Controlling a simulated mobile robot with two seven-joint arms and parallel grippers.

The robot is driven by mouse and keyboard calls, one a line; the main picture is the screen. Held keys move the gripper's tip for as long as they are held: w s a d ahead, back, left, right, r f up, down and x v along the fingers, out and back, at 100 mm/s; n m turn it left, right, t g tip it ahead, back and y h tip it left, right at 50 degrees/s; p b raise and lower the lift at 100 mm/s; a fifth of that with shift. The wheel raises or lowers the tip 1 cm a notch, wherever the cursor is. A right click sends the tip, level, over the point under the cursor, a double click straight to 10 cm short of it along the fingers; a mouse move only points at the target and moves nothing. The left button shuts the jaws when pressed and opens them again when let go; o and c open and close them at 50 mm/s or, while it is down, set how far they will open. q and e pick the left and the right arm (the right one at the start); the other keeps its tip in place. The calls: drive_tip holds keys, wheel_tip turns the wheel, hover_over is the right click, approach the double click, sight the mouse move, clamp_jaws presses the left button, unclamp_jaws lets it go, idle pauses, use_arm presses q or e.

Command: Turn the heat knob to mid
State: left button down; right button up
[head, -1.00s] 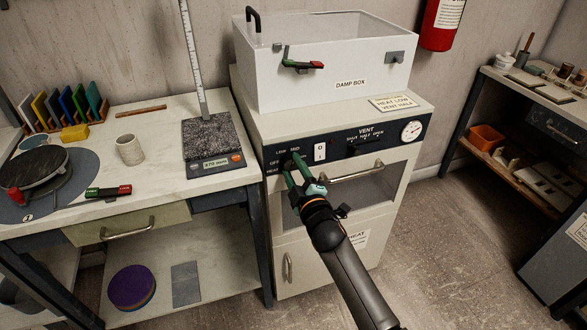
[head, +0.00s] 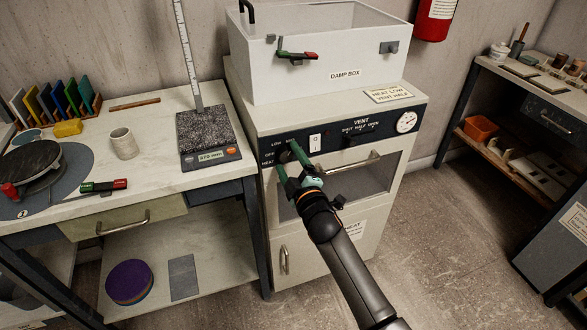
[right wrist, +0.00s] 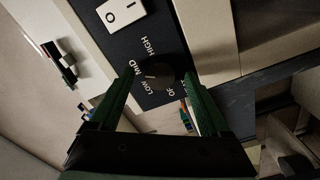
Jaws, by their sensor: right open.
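The heat knob (right wrist: 160,86) is a dark round knob on the dark control panel (head: 330,140) of the white cabinet. In the right wrist view, lettering beside it reads LOW, MID and HIGH, with OFF partly readable. My right gripper (head: 290,160) is at the panel's left end, its green fingers open on either side of the knob. In the right wrist view the gripper (right wrist: 161,80) shows a gap between each fingertip and the knob. I cannot tell which mark the knob points to. The fingers mostly hide the knob in the head view. My left gripper is not in view.
A white rocker switch (head: 315,142), the vent control (head: 358,139) and a round gauge (head: 405,122) sit farther right on the panel. A metal door handle (head: 352,163) runs below. The damp box (head: 320,80) stands on top. A workbench (head: 150,175) with a scale stands left.

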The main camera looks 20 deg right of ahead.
drive_tip(key=s, duration=1.2)
drive_tip(key=shift+s+d+p, duration=0.2)
drive_tip(key=shift+p, duration=0.2)
drive_tip(key=s+a+f+m+g+p, duration=0.1)
drive_tip(key=s+f+m+g+p, duration=0.3)
drive_tip(key=s+f, duration=0.3)
drive_tip(key=s+f+m+g+y+p, duration=0.1)
drive_tip(key=s+f+m+g+p, duration=0.3)
drive_tip(key=s, duration=1)
wheel_tip(320, 180, down, 3)
drive_tip(key=shift+s+a+f+m+g+y, duration=0.2)
drive_tip(key=shift+a+m+g+y, duration=0.15)
drive_tip(key=shift+m, duration=0.85)
drive_tip(key=shift+r, duration=0.1)
